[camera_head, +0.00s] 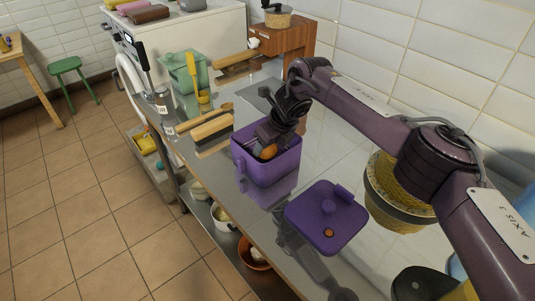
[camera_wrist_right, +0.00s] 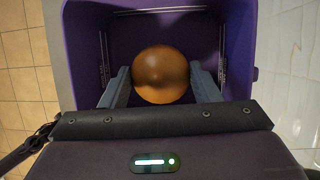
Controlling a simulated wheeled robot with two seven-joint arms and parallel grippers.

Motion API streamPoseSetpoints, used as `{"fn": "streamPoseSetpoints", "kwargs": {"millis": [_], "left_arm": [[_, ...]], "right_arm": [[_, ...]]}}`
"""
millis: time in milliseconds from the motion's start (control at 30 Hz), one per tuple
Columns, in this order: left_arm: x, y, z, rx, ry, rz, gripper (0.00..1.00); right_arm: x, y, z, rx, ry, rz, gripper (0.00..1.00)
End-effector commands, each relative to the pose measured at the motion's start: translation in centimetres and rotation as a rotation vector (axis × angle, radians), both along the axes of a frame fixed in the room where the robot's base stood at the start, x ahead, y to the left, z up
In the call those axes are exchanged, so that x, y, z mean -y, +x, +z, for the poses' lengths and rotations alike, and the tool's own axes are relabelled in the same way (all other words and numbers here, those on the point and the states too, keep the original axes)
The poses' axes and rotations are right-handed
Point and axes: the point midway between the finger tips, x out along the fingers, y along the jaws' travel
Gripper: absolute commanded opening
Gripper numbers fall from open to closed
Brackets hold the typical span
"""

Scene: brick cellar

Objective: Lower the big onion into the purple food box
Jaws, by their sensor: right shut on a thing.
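The purple food box (camera_head: 267,167) stands open on the shiny metal counter in the head view. Its inner walls fill much of the right wrist view (camera_wrist_right: 246,40). The big onion (camera_wrist_right: 160,74) is orange-brown and round, and sits between the two fingers of my right gripper (camera_wrist_right: 162,82). In the head view the onion (camera_head: 268,152) shows partly over the front rim, inside the box opening. My right gripper (camera_head: 268,140) reaches down into the box and is shut on the onion. Whether the onion touches the box floor is hidden. My left gripper is not in view.
A purple lid (camera_head: 326,215) with a knob lies on the counter in front of the box. A yellow basket-like container (camera_head: 392,192) stands at the right, under my right arm. A brush (camera_head: 212,131) and a green container (camera_head: 186,72) are behind, to the left.

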Motion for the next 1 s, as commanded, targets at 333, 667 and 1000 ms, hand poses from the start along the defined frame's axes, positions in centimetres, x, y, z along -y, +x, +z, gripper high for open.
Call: {"fn": "streamPoseSetpoints", "kwargs": {"millis": [333, 667, 1000], "left_arm": [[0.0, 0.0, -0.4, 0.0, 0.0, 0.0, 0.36], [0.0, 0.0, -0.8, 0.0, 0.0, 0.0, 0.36], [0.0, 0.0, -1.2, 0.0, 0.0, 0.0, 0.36]], "right_arm": [[0.0, 0.0, -0.6, 0.0, 0.0, 0.0, 0.31], [0.0, 0.0, -1.1, 0.0, 0.0, 0.0, 0.31], [0.0, 0.0, -1.6, 0.0, 0.0, 0.0, 0.31]]}}
